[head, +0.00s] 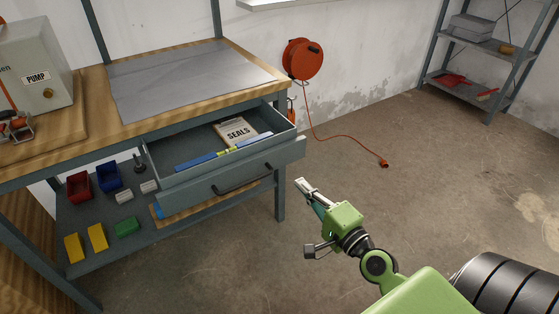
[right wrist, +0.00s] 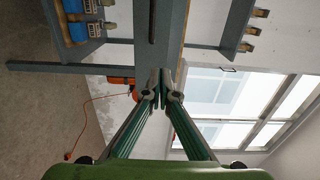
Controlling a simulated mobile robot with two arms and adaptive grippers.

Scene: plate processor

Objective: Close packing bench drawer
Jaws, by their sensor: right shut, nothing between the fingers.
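The packing bench drawer (head: 205,189) is pulled out under the wooden bench top. Its grey front carries a dark bar handle (head: 242,180). Inside lie a box marked SEALS (head: 237,132) and a blue and yellow strip-like tool (head: 197,161). My right gripper (head: 301,186) is shut and empty, to the right of the drawer front and apart from it in the head view. In the right wrist view my right gripper's fingertips (right wrist: 161,82) meet in front of a grey panel (right wrist: 172,30) with a dark bar, apparently the drawer front. My left gripper is out of view.
The bench (head: 190,100) holds a pump box (head: 38,75) at left. Its lower shelf (head: 95,245) carries several coloured bins and blocks. An orange cable reel (head: 303,58) hangs on the wall, its cord on the floor. The floor right of the bench is mostly clear.

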